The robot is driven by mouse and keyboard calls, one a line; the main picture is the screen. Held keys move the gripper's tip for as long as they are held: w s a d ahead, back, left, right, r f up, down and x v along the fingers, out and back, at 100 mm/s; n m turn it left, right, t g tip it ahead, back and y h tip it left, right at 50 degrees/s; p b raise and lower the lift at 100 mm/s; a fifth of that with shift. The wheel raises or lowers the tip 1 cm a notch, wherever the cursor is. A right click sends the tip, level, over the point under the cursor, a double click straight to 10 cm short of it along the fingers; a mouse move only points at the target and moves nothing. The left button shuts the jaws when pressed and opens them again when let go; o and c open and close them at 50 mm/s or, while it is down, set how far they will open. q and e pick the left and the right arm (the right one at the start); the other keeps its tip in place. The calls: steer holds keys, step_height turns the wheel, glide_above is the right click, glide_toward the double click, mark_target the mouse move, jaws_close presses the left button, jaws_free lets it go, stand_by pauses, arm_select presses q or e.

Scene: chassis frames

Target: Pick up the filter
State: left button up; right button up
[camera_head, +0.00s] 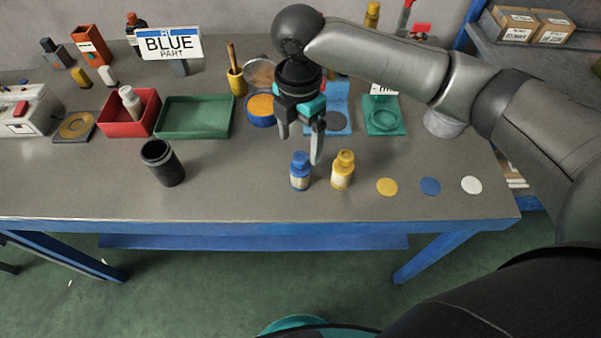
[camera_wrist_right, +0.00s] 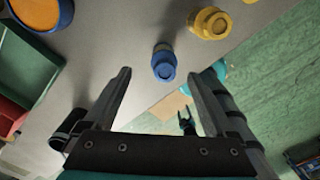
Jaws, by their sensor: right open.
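A black cylinder (camera_head: 163,162), open or recessed at its top, stands upright at the left front of the table; it is the likeliest filter, though no label shows. In the right wrist view the cylinder (camera_wrist_right: 66,128) is at the left, partly hidden behind a finger. My right gripper (camera_head: 300,148) points down above the table, right of the cylinder and behind the blue bottle (camera_head: 300,171). Its fingers are apart with nothing between them. A small dark pronged shape (camera_wrist_right: 186,122) low in the right wrist view may be my left gripper; the head view does not show it.
A yellow bottle (camera_head: 343,169) stands right of the blue one. Yellow, blue and white discs (camera_head: 430,186) lie farther right. Behind are a red bin (camera_head: 130,130), a green tray (camera_head: 195,134) and a round blue container (camera_head: 261,121). The table between the cylinder and blue bottle is clear.

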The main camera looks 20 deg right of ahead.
mark_target(299, 154)
step_height(299, 154, down, 3)
steer(key=shift+f, duration=0.1)
steer(key=f, duration=0.2)
steer(key=s+f+b, duration=0.1)
steer(key=f, duration=0.1)
steer(key=shift+f, duration=0.65)
steer(key=shift+c, duration=0.3)
steer(key=shift+r, duration=0.1)
jaws_close()
